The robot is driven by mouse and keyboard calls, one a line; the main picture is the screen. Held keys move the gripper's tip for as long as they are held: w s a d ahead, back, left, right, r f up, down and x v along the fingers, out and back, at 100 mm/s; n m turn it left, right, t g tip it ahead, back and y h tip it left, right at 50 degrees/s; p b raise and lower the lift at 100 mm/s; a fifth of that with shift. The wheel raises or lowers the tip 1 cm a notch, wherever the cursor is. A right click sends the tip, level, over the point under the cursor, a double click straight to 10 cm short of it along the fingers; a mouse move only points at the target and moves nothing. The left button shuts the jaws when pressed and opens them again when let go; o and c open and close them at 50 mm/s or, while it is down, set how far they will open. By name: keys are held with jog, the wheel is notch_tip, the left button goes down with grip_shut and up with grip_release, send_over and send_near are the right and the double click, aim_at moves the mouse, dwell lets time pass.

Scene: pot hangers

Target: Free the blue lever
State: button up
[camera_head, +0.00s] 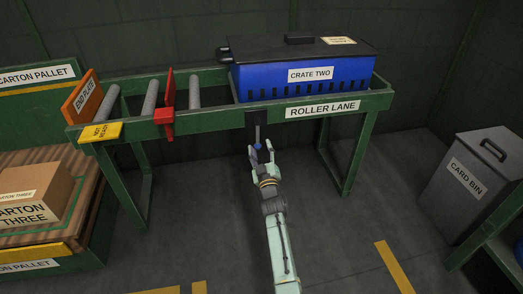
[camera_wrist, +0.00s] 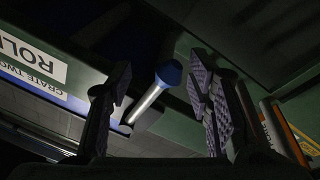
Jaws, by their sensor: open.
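The blue lever has a blue knob (camera_head: 257,146) on a grey shaft, which hangs from a dark plate (camera_head: 257,118) on the front rail of the roller lane (camera_head: 207,119). In the wrist view the blue knob (camera_wrist: 170,73) and its pale shaft (camera_wrist: 147,104) lie between the two fingers, with space visible on both sides. My gripper (camera_head: 261,151) is open at the knob, below the front rail; its spread fingers also show in the wrist view (camera_wrist: 160,78). I cannot tell whether a finger touches the lever.
The blue crate two (camera_head: 260,83) with a black lid sits on the lane's right part. A red plate (camera_head: 168,88) stands across the rollers, and an orange end plate (camera_head: 83,98) is at the left end. A card bin (camera_head: 463,180) stands right; carton three (camera_head: 35,195) is left.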

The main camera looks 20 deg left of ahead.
notch_tip(320, 180, up, 10)
dwell(0.6)
jog(key=shift+r, duration=0.15)
jog(key=shift+s+d, duration=0.1)
jog(key=p+v, duration=1.2)
jog(key=p, duration=0.6)
jog(key=shift+s+p, duration=0.15)
jog(key=shift+p, duration=0.2)
dwell(0.5)
dwell(0.5)
